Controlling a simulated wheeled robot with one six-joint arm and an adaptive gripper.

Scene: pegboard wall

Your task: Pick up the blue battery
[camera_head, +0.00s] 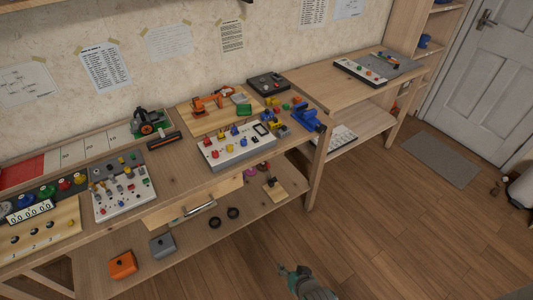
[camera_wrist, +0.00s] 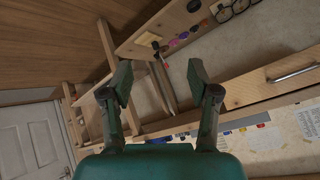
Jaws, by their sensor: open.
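I cannot tell for sure which thing is the blue battery. Several small blue pieces (camera_head: 234,130) stand among red and yellow ones on a white panel (camera_head: 240,152) on the workbench, too small to make out. My gripper (camera_head: 294,270) is at the bottom of the head view, over the floor in front of the bench and apart from these pieces. In the wrist view my gripper (camera_wrist: 155,80) has its two fingers wide apart with nothing between them. Behind them the wrist view shows the bench, tilted.
The workbench (camera_head: 185,168) runs along the wall with a blue vise (camera_head: 308,118) at its right end. A drawer (camera_head: 195,204) sticks out at the front. The lower shelf holds an orange box (camera_head: 122,264), a grey box (camera_head: 162,245) and black rings (camera_head: 223,217).

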